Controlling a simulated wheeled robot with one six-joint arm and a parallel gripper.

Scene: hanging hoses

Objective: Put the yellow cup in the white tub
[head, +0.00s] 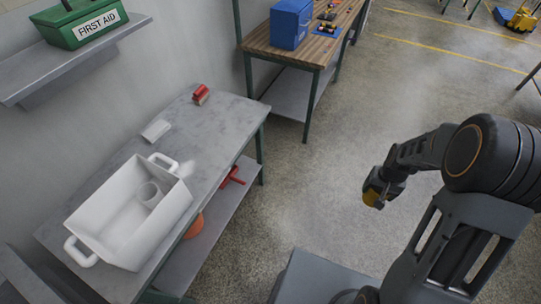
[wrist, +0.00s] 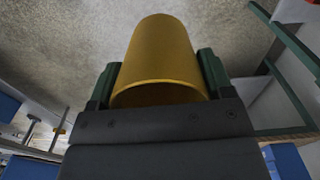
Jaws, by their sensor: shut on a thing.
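The yellow cup (wrist: 158,60) is held between the two fingers of my gripper (wrist: 158,85) in the wrist view, with its wide rim towards the palm. The white tub (head: 105,208) with two side handles stands on the grey table at the left, well apart from my gripper.
The grey table (head: 215,135) also bears a red can (head: 201,94) and a small white block (head: 156,130). A green first aid box (head: 82,20) sits on a wall shelf above. A wooden workbench (head: 275,43) with a blue box (head: 291,24) stands behind. The floor between is clear.

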